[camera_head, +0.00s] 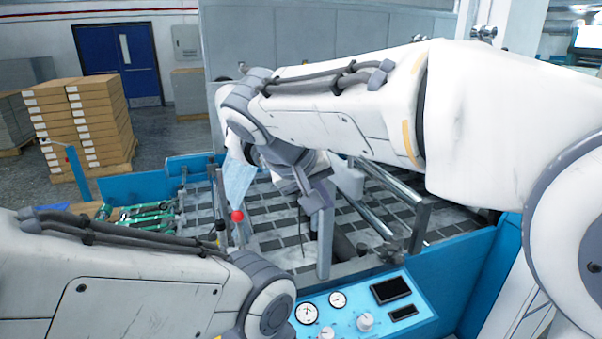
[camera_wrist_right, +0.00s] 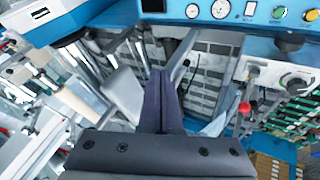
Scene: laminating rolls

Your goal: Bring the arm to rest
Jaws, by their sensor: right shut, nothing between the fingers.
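My right arm (camera_head: 340,110) reaches across the head view from the right, over the laminating machine. My right gripper (camera_head: 316,195) hangs at its end, pointing down above the machine's checkered bed (camera_head: 262,215). In the right wrist view the two dark fingers of the right gripper (camera_wrist_right: 161,85) are pressed together with nothing between them. My left arm (camera_head: 110,275) comes in from the lower left. Its gripper is outside both views.
A blue control panel (camera_head: 375,307) with gauges and knobs is at the front. A red-knobbed lever (camera_head: 237,216) and metal rails (camera_head: 421,225) rise near the right gripper. Stacked cartons (camera_head: 80,120) and a blue door (camera_head: 118,65) are behind, with open floor between.

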